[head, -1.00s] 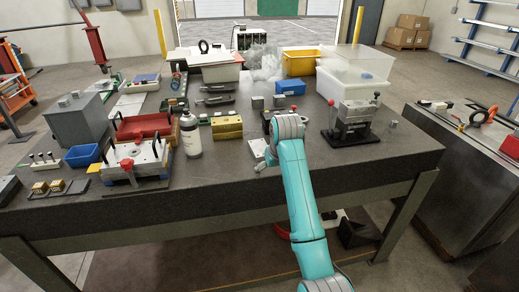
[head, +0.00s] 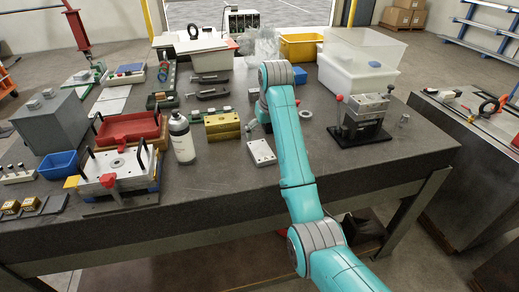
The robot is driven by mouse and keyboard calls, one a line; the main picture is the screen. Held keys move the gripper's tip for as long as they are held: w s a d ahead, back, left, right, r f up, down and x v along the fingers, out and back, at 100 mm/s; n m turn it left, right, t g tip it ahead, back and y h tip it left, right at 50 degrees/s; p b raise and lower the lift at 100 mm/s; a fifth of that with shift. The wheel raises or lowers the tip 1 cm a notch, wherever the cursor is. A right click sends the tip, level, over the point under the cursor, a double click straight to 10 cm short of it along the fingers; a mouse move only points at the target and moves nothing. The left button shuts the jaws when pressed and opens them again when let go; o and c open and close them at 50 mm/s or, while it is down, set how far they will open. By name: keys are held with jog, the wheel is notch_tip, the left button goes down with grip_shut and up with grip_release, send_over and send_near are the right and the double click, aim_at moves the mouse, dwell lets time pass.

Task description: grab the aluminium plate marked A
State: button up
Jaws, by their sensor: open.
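A light grey aluminium plate with small holes (head: 262,152) lies flat on the dark table, just left of my teal arm. I cannot read any letter on it. My arm reaches over the table, and its wrist is beyond the plate, near a brass block (head: 222,125). Nothing visible touches the plate.
A spray can (head: 182,138) stands left of the brass block. A clamped mould base (head: 118,172) is at the front left. A black-based fixture (head: 362,120) stands right of my arm, with a ring (head: 306,114) between. Bins line the back. The front middle is clear.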

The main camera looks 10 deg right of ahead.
aim_at(261, 150)
jog(key=x, duration=0.9)
jog(key=shift+a+f, duration=0.1)
jog(key=shift+c, duration=0.3)
jog(key=c, duration=1.6)
